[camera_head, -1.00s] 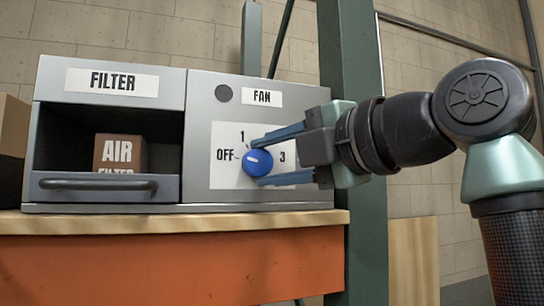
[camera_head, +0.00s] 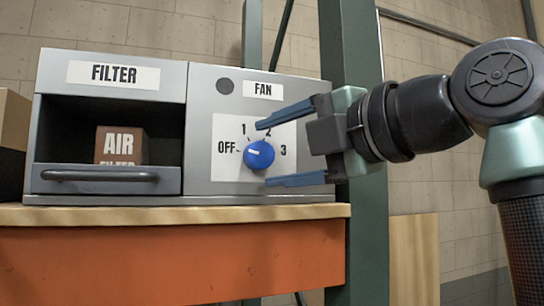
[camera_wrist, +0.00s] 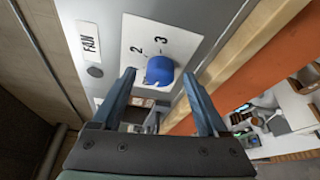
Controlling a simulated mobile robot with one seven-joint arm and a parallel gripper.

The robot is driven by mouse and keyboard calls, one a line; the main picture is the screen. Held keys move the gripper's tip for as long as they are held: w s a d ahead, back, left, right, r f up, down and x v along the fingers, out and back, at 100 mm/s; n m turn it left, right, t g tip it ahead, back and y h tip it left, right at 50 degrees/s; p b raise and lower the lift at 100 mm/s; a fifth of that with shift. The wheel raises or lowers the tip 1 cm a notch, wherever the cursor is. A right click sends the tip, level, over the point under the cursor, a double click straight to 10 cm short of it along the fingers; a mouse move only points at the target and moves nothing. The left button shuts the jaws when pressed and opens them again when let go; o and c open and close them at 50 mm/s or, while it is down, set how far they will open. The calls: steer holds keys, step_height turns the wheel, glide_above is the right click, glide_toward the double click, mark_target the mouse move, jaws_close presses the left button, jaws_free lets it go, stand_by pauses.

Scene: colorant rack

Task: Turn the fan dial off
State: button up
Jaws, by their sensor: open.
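The round blue fan dial (camera_head: 259,155) sits on a white scale plate marked OFF, 1, 2 and 3, on the grey panel labelled FAN. Its pale mark is small and faces left to upper left, toward the OFF and 1 side; the exact setting is hard to read. My gripper (camera_head: 263,153) is open, with one blue finger above the dial and one below, and a gap to it on both sides. In the wrist view the dial (camera_wrist: 160,70) shows just beyond and between the fingertips (camera_wrist: 158,77), its OFF side hidden.
Left of the fan panel is an open filter bay (camera_head: 60,145) with a brown AIR FILTER box (camera_head: 120,146) and a handle bar (camera_head: 100,176). The unit stands on a wooden shelf (camera_head: 170,215). A green post (camera_head: 352,50) rises behind my gripper.

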steer(key=b+v, duration=0.4)
steer(key=v, duration=0.7)
steer(key=shift+s+d+b, duration=0.25)
steer(key=shift+s+b, duration=0.1)
